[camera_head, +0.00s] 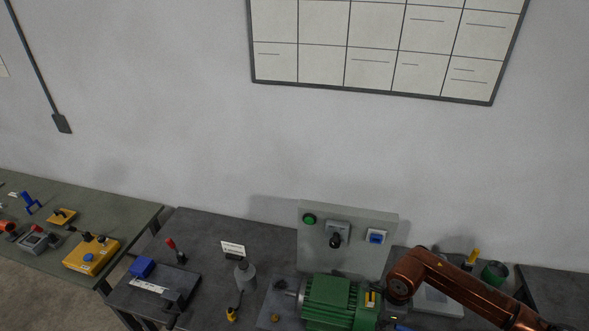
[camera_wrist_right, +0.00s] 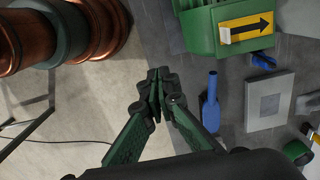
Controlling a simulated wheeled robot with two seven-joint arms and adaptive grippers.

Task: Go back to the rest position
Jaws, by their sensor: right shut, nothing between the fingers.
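My right gripper (camera_wrist_right: 158,97) shows in the right wrist view with its two green fingers closed together and nothing between them. It hangs over the edge between the dark bench and the pale floor, beside the green motor (camera_wrist_right: 203,25) and apart from it. In the head view my copper right arm comes in from the lower right and bends in front of the bench; its gripper does not show there. My left gripper is in neither view.
The green motor (camera_head: 340,302) stands before a grey control panel (camera_head: 347,262) on the bench. A blue-handled tool (camera_wrist_right: 211,103), a grey plate (camera_wrist_right: 270,102) and a green cup (camera_head: 494,273) lie nearby. A second table (camera_head: 130,219) stands left.

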